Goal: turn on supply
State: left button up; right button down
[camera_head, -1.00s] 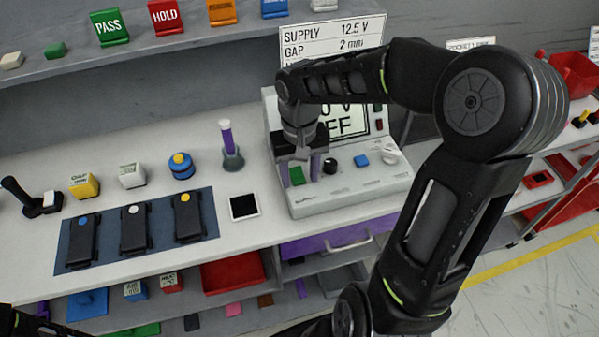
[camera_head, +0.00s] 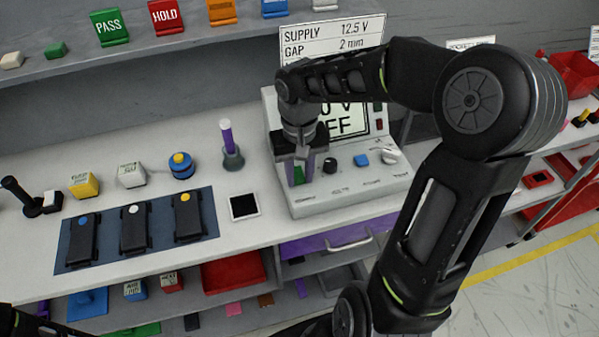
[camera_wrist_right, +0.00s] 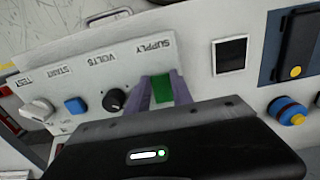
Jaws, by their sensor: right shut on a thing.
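The white supply unit (camera_head: 345,201) stands on the bench. Its screen (camera_head: 352,122), partly behind my right arm, shows "V" and "OFF". The green SUPPLY switch (camera_wrist_right: 160,90) sits at one end of its front panel; a bit of it also shows in the head view (camera_head: 298,175). My right gripper (camera_head: 304,174) reaches down over the panel, its purple-grey fingers shut on the green switch, one on each side. In the right wrist view the fingertips (camera_wrist_right: 161,86) are at the panel face. My left gripper is out of view.
Beside the switch are a black VOLTS knob (camera_wrist_right: 114,100), a blue START button (camera_wrist_right: 75,105) and a white TEST knob (camera_wrist_right: 37,109). A black square pad (camera_head: 244,206) and a blue mat (camera_head: 72,249) with black modules lie to the left.

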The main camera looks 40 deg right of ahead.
jog(key=g+p, duration=0.1)
jog(key=p, duration=0.1)
jog(key=r+g+p, duration=0.1)
jog(key=shift+w+y+p, duration=0.4)
jog(key=shift+w+d+f+g+y+p, duration=0.1)
jog(key=shift+g+y+p, duration=0.05)
jog(key=shift+g+p, duration=0.35)
jog(key=shift+w+d+f+g+y+p, duration=0.15)
jog(key=shift+g+p, duration=0.15)
jog(key=shift+g, duration=0.3)
jog(key=shift+s, duration=0.1)
jog(key=c, duration=1.1)
grip_release()
jog(key=shift+a, duration=0.1)
